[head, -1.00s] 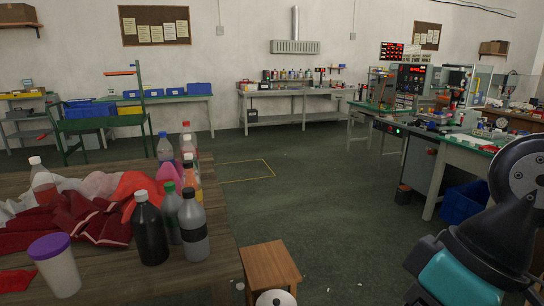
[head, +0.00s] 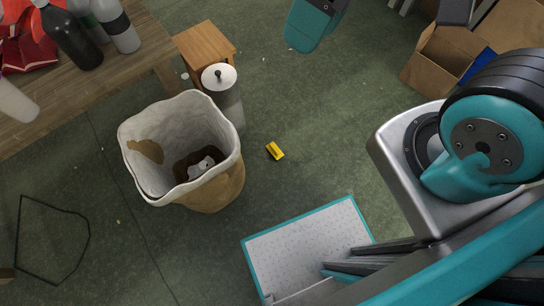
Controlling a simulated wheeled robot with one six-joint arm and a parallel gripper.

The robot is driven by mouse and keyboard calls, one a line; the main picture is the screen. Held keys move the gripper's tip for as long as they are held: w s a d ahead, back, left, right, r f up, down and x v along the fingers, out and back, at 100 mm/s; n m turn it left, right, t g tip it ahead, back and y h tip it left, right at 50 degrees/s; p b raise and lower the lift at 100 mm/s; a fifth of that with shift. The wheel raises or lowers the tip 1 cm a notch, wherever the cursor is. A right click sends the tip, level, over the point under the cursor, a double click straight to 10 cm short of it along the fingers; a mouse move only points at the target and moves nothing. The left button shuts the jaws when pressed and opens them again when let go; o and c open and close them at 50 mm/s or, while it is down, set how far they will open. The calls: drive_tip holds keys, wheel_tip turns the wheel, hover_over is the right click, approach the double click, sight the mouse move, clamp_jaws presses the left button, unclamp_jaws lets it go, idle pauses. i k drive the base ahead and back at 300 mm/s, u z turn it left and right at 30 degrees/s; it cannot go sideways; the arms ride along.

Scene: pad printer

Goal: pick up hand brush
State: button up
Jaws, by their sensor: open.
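I cannot make out a hand brush for certain. A small yellow object with a dark mark (head: 275,151) lies on the green floor in the middle of the head view, right of a fabric-lined bin; it is too small to tell what it is. My gripper's fingertips are not visible. Teal and grey parts of my arm fill the right side, and a teal part shows at the top middle.
The bin (head: 220,190) has a white liner and holds dark and pale items. A lidded grey canister (head: 222,93) and a wooden stool (head: 205,42) stand behind it. A wooden table (head: 145,40) is upper left, an open cardboard box (head: 436,62) upper right. Floor around the yellow object is clear.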

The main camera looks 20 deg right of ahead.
sight(273, 150)
drive_tip(key=u, duration=0.5)
drive_tip(key=k, duration=1.1)
drive_tip(key=z, duration=0.1)
drive_tip(key=i, duration=0.8)
drive_tip(key=z, duration=0.4)
drive_tip(key=k, duration=0.6)
drive_tip(key=u, duration=0.35)
drive_tip(key=i, duration=1.3)
drive_tip(key=u, duration=0.2)
